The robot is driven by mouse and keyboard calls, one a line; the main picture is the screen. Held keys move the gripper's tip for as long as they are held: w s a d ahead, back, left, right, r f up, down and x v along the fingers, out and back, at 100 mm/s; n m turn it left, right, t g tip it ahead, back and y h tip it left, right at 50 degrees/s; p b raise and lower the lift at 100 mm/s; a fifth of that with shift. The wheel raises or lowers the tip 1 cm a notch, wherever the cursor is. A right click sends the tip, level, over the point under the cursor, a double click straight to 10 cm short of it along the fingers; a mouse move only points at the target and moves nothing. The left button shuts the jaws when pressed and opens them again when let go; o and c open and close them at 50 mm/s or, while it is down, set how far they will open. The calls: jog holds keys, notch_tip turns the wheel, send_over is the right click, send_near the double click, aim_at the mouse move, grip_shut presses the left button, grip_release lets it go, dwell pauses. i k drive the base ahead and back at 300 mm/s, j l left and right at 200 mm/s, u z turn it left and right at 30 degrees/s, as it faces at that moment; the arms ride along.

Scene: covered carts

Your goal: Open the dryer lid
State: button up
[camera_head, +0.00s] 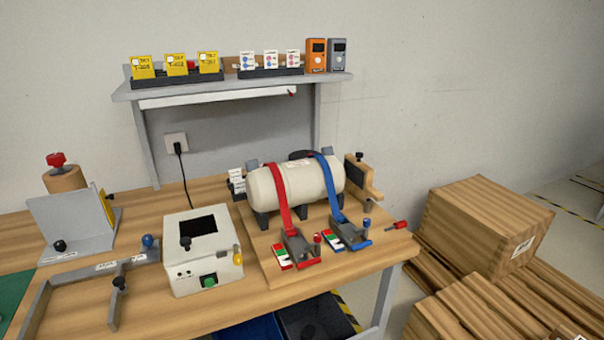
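No thing in view is clearly marked as a dryer. A white box (203,253) stands on the wooden bench, left of the middle. It has a dark square panel or opening (198,227) on top, a black knob (185,243), a green button (209,282) in front and a small yellow part (237,254) at its right. I cannot tell whether its top is a lid. A cream cylinder (295,185) lies on black supports to the right, with a red strap (280,194) and a blue strap (329,185) over it. My gripper is not in view.
A grey shelf (232,87) holds yellow cards and small devices. A grey fixture (77,225) and angled bar (93,272) occupy the bench's left. Strap buckles (298,246) sit before the cylinder. Wooden crates (484,228) stand on the floor at right.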

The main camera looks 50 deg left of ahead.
aim_at(194, 235)
jog(key=u, duration=3.4)
jog(key=z, duration=1.2)
jog(key=i+j+z, duration=0.3)
jog(key=i+j, duration=0.4)
jog(key=i, duration=0.15)
